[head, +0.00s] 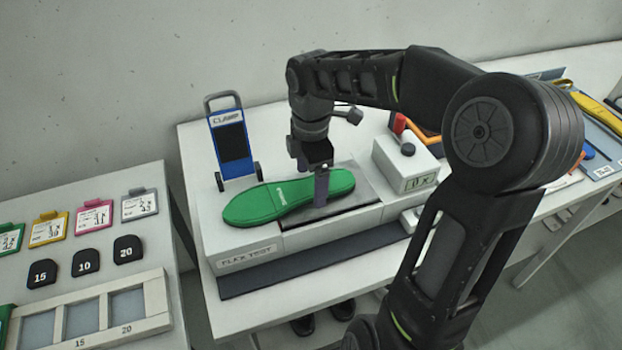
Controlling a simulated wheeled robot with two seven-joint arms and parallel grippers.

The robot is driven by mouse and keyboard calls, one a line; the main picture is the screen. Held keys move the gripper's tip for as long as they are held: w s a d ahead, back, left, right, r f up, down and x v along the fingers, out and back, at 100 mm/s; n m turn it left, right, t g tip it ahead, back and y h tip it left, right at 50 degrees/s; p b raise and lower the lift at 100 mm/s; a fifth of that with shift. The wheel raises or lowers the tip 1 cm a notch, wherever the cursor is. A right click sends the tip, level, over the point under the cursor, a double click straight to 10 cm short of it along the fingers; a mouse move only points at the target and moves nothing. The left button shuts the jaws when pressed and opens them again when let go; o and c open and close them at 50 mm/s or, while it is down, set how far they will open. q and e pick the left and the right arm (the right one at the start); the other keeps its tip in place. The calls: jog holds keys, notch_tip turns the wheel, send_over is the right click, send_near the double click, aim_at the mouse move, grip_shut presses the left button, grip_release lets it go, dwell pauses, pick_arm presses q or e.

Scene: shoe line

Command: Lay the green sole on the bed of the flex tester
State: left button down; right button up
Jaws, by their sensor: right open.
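The green sole (262,203) lies flat on the bed of the flex tester (232,243), reaching from its left part onto the dark plate at its middle. My right gripper (312,186) is over the right half of the sole, pointing down. Its fingers are open, one on the near side of the sole and one on the far side. Whether the fingers touch the sole cannot be told. The left gripper is not in view.
A blue clamp frame (231,146) stands behind the sole. A white box with a knob (405,163) stands to the right. A dark strip (310,264) runs along the front. Several tags and numbered black pieces lie on the left table (84,262).

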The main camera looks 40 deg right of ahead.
notch_tip(320, 180, up, 7)
jog(key=shift+r, duration=0.1)
dwell(1.0)
